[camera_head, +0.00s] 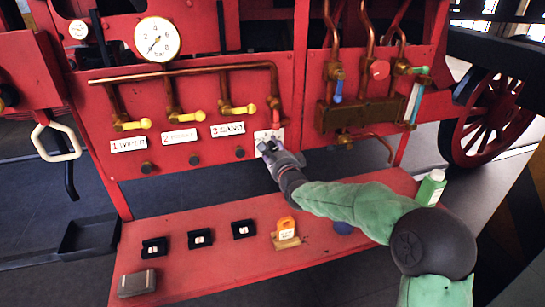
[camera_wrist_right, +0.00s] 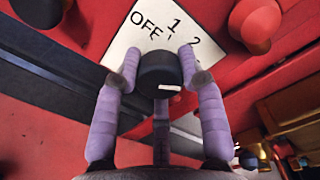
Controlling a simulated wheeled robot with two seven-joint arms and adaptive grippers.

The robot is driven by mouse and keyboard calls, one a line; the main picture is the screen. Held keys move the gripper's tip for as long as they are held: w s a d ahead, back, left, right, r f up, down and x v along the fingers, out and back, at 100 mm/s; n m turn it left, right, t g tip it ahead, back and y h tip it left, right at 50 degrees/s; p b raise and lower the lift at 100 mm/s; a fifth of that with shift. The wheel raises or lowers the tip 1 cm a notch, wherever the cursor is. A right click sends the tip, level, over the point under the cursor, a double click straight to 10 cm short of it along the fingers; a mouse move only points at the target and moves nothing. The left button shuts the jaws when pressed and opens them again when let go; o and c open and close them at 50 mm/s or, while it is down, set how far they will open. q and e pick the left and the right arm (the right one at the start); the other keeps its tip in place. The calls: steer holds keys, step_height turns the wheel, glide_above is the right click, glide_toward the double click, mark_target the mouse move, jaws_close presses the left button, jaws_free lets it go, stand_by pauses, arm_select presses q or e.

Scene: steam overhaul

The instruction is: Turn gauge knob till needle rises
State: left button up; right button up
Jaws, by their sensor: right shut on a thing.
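The round white gauge (camera_head: 157,39) is on the red panel at upper left in the head view; its thin dark needle seems to lean to the lower left. The black knob (camera_wrist_right: 160,72) has a white mark on its near side in the right wrist view. It sits on a white plate (camera_wrist_right: 140,34) marked OFF, 1 and 2. My right gripper (camera_head: 268,146) is at this plate in the head view, hiding most of it. In the wrist view the right gripper's purple fingers (camera_wrist_right: 160,65) are shut on the knob from both sides. My left gripper is out of view.
Yellow-handled valves (camera_head: 240,109) and copper pipes (camera_head: 190,70) are left of the knob. A red handle (camera_head: 276,119) is just above it. The red bench (camera_head: 215,270) below carries small black boxes (camera_head: 243,229), an orange padlock-like item (camera_head: 286,228) and a green bottle (camera_head: 431,188).

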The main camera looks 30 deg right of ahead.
steer(key=shift+m+b, duration=0.3)
stand_by(0.4)
steer(key=o, duration=1.2)
steer(key=shift+d, duration=0.1)
steer(key=shift+c, duration=0.2)
steer(key=shift+s, duration=0.15)
steer(key=v, duration=1.1)
steer(key=shift+s, duration=0.4)
